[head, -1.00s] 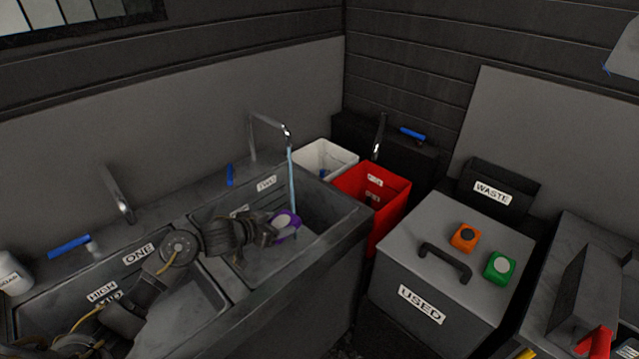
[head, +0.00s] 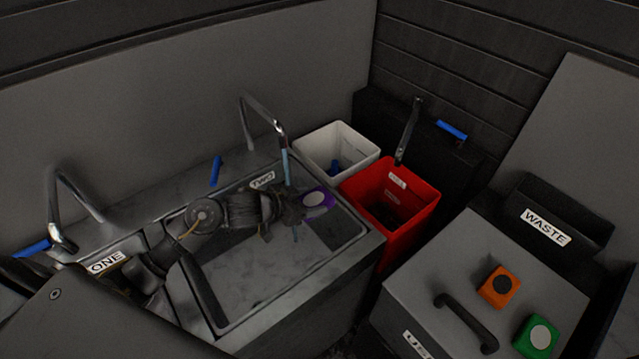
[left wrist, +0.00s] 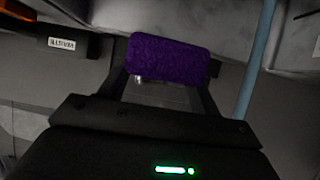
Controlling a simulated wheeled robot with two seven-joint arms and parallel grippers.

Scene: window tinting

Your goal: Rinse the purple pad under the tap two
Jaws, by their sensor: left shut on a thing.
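The purple pad (head: 318,199), with a pale round patch on its face, is in my left gripper (head: 299,206) over the basin labelled TWO. The left gripper is shut on it. In the left wrist view the purple pad (left wrist: 168,57) sits across the fingertips. Tap two (head: 262,118) arches over the basin and its blue water stream (head: 286,168) is running. In the head view the pad is right of the stream. In the left wrist view the stream (left wrist: 254,62) passes to the right of the pad, apart from it. My right gripper is not in view.
Tap one (head: 70,210) and its blue handle (head: 33,248) are at the left. A white bin (head: 340,150) and a red bin (head: 420,215) stand right of the sink. An orange pad (head: 499,287) and a green pad (head: 537,338) lie on the USED box (head: 440,275). A WASTE box (head: 548,215) stands behind.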

